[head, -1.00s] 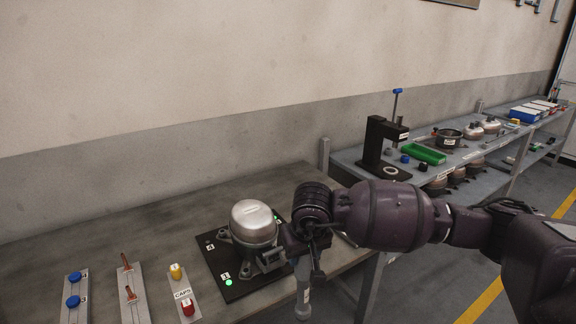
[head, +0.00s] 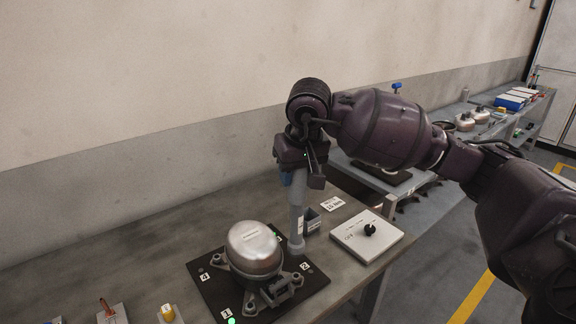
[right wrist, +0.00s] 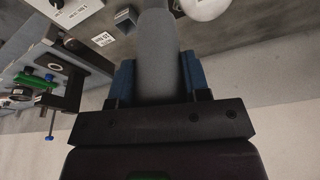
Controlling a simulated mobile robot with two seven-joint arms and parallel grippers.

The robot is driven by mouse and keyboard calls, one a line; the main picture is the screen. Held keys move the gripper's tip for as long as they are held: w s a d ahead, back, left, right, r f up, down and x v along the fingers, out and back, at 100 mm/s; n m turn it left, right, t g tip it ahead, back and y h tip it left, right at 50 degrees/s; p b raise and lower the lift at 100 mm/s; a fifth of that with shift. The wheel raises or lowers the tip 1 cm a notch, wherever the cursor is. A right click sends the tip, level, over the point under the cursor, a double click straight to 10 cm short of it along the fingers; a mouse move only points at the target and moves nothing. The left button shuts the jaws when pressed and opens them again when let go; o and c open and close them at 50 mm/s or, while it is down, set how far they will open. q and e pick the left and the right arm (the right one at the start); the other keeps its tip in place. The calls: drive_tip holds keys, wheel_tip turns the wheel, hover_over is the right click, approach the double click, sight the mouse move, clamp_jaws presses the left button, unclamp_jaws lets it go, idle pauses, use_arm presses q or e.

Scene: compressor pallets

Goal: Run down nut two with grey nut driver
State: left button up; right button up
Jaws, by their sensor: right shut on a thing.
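My right gripper (head: 292,178) is shut on the grey nut driver (head: 297,215), which hangs roughly upright below it. In the right wrist view the driver (right wrist: 160,62) sits between the blue finger pads. The driver's lower end is over the back right part of the black plate (head: 215,292), near label 2 (head: 304,266). I cannot tell whether it touches a nut; the nut itself is not distinguishable. The silver domed compressor (head: 254,248) stands on the plate, just left of the driver. A green light (head: 231,321) glows near label 1. My left gripper is not in view.
A white box with a black knob (head: 368,238) lies right of the plate. A small dark bin (head: 312,222) and a white label card (head: 332,203) are behind the driver. Cap and stud holders (head: 112,314) are at front left. The bench's back left is clear.

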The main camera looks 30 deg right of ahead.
sight(297, 197)
drive_tip(key=shift+s+f, duration=0.25)
drive_tip(key=shift+f, duration=0.45)
drive_tip(key=shift+f+b, duration=0.5)
drive_tip(key=shift+f, duration=0.55)
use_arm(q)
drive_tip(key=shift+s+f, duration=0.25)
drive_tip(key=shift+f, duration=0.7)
use_arm(e)
drive_tip(key=shift+x, duration=1.05)
drive_tip(key=shift+s+f, duration=0.1)
drive_tip(key=shift+s, duration=0.05)
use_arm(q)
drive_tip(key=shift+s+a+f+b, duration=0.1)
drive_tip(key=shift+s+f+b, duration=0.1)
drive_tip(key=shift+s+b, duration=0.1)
